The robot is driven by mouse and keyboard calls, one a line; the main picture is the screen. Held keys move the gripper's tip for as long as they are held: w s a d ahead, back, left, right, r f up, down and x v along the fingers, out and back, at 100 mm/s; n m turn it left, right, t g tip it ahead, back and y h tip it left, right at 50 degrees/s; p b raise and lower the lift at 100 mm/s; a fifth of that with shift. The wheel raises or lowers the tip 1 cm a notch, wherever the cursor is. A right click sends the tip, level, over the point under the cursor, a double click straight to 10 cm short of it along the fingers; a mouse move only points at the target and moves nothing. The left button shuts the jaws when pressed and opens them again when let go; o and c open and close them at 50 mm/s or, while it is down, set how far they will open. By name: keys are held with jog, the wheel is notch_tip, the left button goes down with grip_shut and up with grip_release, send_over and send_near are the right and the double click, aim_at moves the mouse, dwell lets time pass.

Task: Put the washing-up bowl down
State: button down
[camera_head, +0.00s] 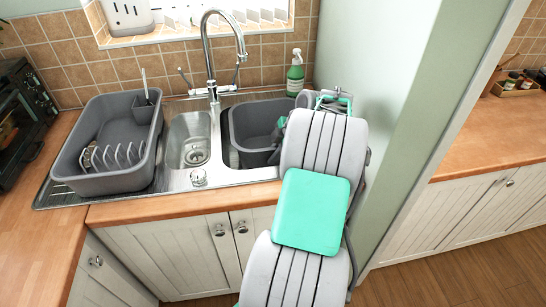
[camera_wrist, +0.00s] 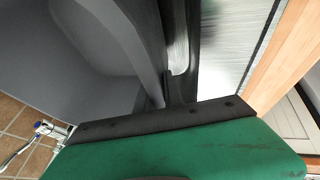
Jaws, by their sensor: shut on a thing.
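The dark grey washing-up bowl (camera_head: 252,124) is at the right-hand basin of the sink in the head view, looking roughly level. I cannot tell whether its underside touches the basin. My gripper (camera_head: 281,130) is at the bowl's right side, partly hidden behind my arm, and is shut on the bowl. In the wrist view the bowl's grey wall (camera_wrist: 95,55) fills the upper left, and its rim runs down to my gripper (camera_wrist: 168,108). The bowl's right end is hidden by my arm in the head view.
The steel sink (camera_head: 190,142) has a small middle basin and a tall tap (camera_head: 212,60) behind. A grey dish rack (camera_head: 112,140) stands on the left drainer. A green spray bottle (camera_head: 295,73) stands behind the bowl. A wall is close on the right.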

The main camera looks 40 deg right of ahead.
jog(key=shift+f+b, duration=0.6)
jog(key=shift+f, duration=0.4)
jog(key=c, duration=1.5)
grip_release()
jog(key=shift+o, duration=0.2)
